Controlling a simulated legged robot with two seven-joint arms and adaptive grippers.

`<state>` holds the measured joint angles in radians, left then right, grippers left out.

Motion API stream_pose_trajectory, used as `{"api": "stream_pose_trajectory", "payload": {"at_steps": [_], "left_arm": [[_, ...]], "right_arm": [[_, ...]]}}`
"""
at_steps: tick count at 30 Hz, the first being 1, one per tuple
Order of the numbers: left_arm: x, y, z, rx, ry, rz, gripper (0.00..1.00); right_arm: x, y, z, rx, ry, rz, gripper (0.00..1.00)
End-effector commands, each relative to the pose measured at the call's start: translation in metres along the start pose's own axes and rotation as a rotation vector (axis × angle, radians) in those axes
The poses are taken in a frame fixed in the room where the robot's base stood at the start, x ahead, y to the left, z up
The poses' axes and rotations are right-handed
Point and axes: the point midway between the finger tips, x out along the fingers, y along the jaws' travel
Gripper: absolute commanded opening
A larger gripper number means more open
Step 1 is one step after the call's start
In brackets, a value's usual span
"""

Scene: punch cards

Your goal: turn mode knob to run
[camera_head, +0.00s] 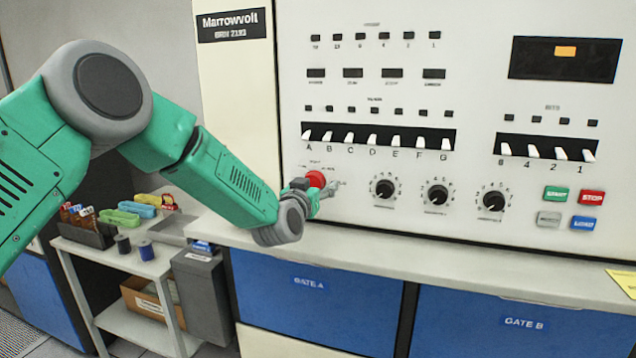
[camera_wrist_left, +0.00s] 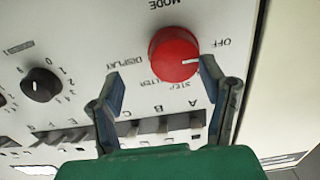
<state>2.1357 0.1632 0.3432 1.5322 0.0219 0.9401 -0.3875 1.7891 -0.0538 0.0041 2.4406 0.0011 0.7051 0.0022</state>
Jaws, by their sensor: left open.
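The red mode knob (camera_head: 316,179) is on the left part of the pale panel, partly covered by my left gripper (camera_head: 326,190). In the left wrist view the round red knob (camera_wrist_left: 173,55) shows upside down, under the word MODE, with a short white mark on its right side near OFF. Other labels around it read as STEP and DISPLAY; I cannot make out a RUN label. My left gripper (camera_wrist_left: 160,70) is open, its two fingertips on either side of the knob; I cannot tell whether they touch it. My right gripper is not in view.
White lever switches (camera_head: 380,138) run above the knob. Black dials (camera_head: 437,195) and coloured buttons (camera_head: 573,208) lie to the right. A pale ledge (camera_head: 420,252) juts out below the panel. A side cart (camera_head: 140,262) with small items stands at left.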

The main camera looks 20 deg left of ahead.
Motion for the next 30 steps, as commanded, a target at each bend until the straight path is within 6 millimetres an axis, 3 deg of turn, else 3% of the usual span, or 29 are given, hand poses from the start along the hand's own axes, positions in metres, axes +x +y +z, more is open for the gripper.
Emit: {"api": "stream_pose_trajectory", "payload": {"at_steps": [6, 14, 15, 19, 30], "left_arm": [[0.016, -0.006, 0.002, -0.004, 0.0, 0.0, 0.64], [0.016, 0.0, -0.001, 0.001, 0.0, 0.0, 0.64], [0.016, 0.002, -0.001, 0.002, 0.0, 0.0, 0.61], [0.015, 0.004, -0.002, 0.005, 0.001, 0.001, 0.16], [0.016, 0.002, -0.002, 0.02, 0.003, 0.005, 0.15]], "right_arm": [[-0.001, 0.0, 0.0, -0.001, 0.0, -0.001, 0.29], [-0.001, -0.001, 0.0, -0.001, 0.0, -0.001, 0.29], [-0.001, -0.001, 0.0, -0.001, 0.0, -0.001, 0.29], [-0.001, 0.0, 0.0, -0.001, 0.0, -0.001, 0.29], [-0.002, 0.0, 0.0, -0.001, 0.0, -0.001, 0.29]]}}
